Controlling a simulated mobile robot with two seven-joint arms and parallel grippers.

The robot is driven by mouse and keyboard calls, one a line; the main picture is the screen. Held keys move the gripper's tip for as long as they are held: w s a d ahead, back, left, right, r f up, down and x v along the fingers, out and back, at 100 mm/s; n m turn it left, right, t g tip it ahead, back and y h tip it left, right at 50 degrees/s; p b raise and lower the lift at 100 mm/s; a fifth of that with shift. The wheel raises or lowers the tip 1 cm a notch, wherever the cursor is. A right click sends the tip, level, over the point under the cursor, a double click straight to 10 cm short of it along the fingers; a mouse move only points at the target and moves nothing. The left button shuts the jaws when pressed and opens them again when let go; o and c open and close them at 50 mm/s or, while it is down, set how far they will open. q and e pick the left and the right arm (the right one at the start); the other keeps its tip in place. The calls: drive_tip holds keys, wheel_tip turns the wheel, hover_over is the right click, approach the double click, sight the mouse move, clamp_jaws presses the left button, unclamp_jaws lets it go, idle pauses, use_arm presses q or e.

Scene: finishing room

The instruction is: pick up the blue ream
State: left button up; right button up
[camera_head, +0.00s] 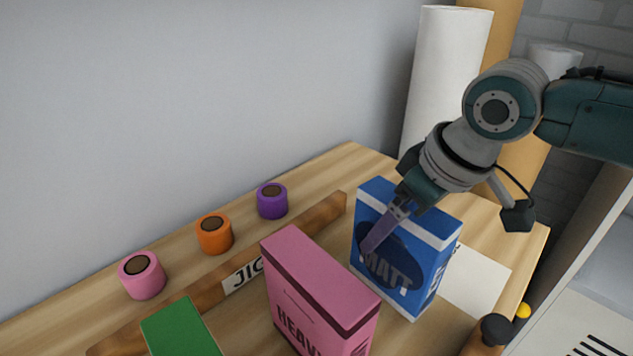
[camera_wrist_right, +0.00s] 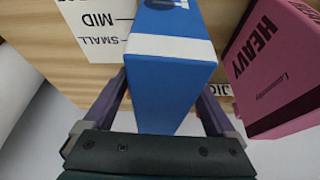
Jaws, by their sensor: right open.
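The blue ream (camera_head: 400,250), marked MATT with white bands, stands upright on the wooden bench. My right gripper (camera_head: 385,230) reaches down over it from the upper right, with one finger in front of its broad face; the other finger is hidden in the head view. In the wrist view the blue ream (camera_wrist_right: 172,85) lies between the open fingers of the right gripper (camera_wrist_right: 163,100), one on each side. I cannot tell whether either finger touches it. My left gripper is not in view.
A pink HEAVY ream (camera_head: 310,300) stands close to the left of the blue one, with a green box (camera_head: 180,330) further left. A wooden strip (camera_head: 200,300) runs behind. Pink, orange (camera_head: 214,233) and purple rolls stand beyond. White paper (camera_head: 478,283) lies at right.

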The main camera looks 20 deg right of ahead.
clamp_jaws()
idle(0.8)
